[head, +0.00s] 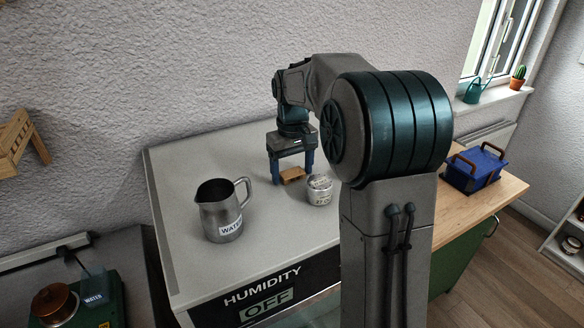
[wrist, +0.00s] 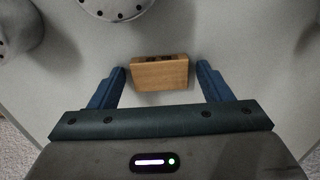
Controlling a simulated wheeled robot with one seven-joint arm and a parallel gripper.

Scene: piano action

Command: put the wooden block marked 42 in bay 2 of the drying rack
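A small wooden block (head: 292,175) lies on the light grey worktop (head: 185,265); it also shows in the wrist view (wrist: 160,74). Dark marks show along its far edge in the wrist view, too small to read. My gripper (head: 291,180) points down over it, with one blue finger on each side. In the wrist view, my gripper (wrist: 162,76) is open, with a narrow gap between each fingertip and the block. No numbered rack bay can be made out; a slatted wooden piece (head: 17,140) on the left wall is cut off by the frame.
A metal water jug (head: 221,213) stands left of the block. A blue box with wooden handles (head: 475,169) sits on the wooden counter at right.

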